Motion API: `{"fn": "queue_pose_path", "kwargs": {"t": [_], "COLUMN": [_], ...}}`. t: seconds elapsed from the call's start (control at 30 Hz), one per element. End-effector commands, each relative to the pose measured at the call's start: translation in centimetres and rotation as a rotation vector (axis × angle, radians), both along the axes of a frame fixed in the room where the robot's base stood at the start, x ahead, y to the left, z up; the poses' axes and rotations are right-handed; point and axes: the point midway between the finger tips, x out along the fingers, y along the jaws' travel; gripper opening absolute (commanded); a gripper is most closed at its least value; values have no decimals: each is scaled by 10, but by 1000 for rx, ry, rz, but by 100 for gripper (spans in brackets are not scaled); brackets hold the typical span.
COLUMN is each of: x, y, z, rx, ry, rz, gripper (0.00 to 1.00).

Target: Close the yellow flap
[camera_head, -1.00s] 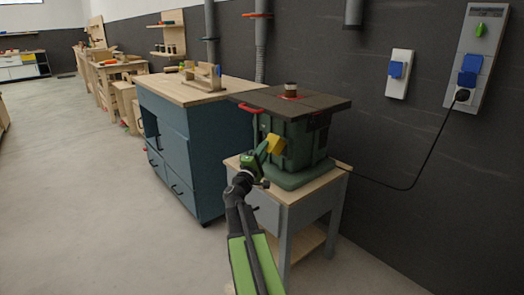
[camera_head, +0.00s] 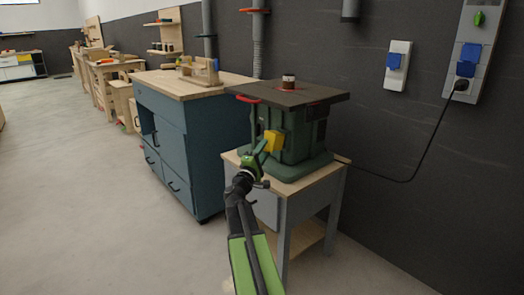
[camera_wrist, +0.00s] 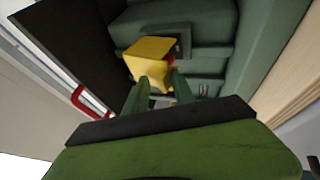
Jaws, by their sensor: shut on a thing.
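The yellow flap (camera_head: 272,141) is on the front of the green machine (camera_head: 300,150). In the wrist view the flap (camera_wrist: 147,52) stands out from a dark switch box on the machine's side, with a bit of red beside it. My gripper (camera_head: 261,149) reaches up to the flap from the lower left. In the wrist view my gripper's fingers (camera_wrist: 157,88) are close together on the flap's lower edge. How much of the flap lies between the fingertips is hard to see.
The machine has a dark flat top (camera_head: 290,94) and a red handle (camera_head: 248,98), also in the wrist view (camera_wrist: 88,103). It stands on a small wood-topped table (camera_head: 334,172). A blue cabinet (camera_head: 175,140) stands to the left. Open floor (camera_head: 80,200) lies further left.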

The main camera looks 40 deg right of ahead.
Motion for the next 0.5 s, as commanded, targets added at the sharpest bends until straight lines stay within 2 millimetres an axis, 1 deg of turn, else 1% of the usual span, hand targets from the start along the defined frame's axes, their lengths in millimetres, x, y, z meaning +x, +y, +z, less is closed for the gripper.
{"fn": "queue_pose_path", "kwargs": {"t": [0.03, 0.3, 0.33, 0.37, 0.5], "x": [-2, 0, 0, 0, -1], "y": [-9, -9, -9, -9, -9], "z": [-1, 0, 0, 0, 0], "rx": [9, 10, 10, 10, 7], "ry": [-7, -6, -7, -6, -5], "rz": [-5, -4, -3, -4, -6], "gripper": [0, 0, 35, 36, 36]}}
